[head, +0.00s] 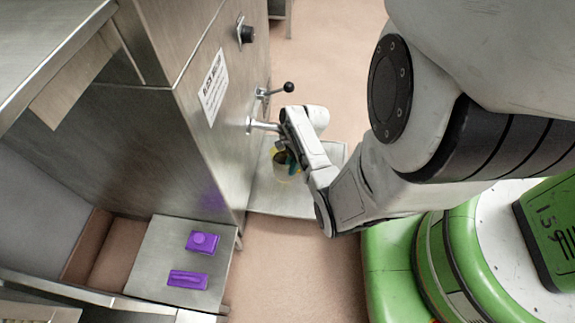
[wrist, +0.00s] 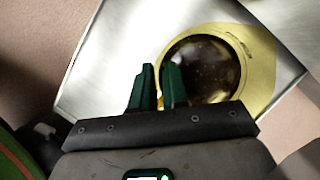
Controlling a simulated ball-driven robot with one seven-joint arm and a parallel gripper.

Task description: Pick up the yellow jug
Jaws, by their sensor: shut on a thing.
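The yellow jug (wrist: 262,47) is open-topped and holds a dark, glossy liquid. In the wrist view it is right of centre, over a metal shelf (wrist: 110,50). My gripper (wrist: 158,78) has two green fingers at the jug's left side, shut on it. The right finger overlaps the rim. I cannot tell whether they grip its wall or a handle. In the head view the jug (head: 274,152) is mostly hidden by my arm and gripper (head: 287,160), under the machine's spout. I cannot tell whether it touches the shelf.
A steel machine (head: 200,110) with a spout (head: 262,126), a black-knobbed lever (head: 287,87) and a label stands left of the shelf. Two purple pieces (head: 202,242) (head: 188,279) lie on a lower metal plate (head: 152,262). The floor beyond is clear.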

